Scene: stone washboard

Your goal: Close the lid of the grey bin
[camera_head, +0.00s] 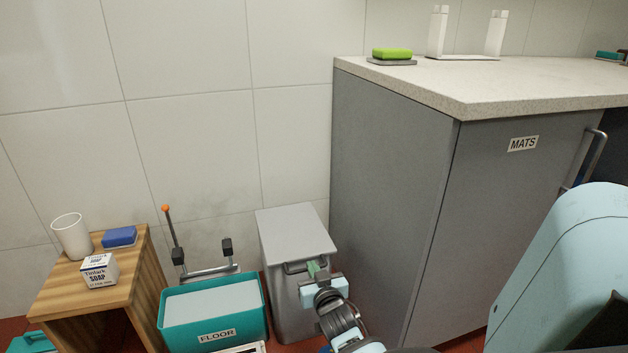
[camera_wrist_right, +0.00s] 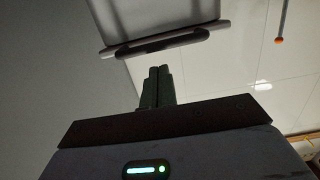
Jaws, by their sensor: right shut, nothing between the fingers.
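The grey bin (camera_head: 288,314) stands on the floor between the teal tub and the grey cabinet. Its lid (camera_head: 290,230) lies over the top and looks down or nearly down; I cannot tell whether a small gap is left. A dark handle (camera_head: 296,267) is at the lid's front edge, and it also shows in the right wrist view (camera_wrist_right: 150,46). My right gripper (camera_head: 315,268) is at the bin's front, close to the handle's right end. Its fingers (camera_wrist_right: 157,85) are together and empty, pointing towards the handle; contact is not clear. My left gripper is out of view.
The grey cabinet (camera_head: 392,180) stands close on the bin's right. The teal tub (camera_head: 216,334) marked FLOOR is on its left, with a metal rack (camera_head: 205,270) behind. A wooden stand (camera_head: 120,290) holds a cup, sponge and soap box. The tiled wall is behind.

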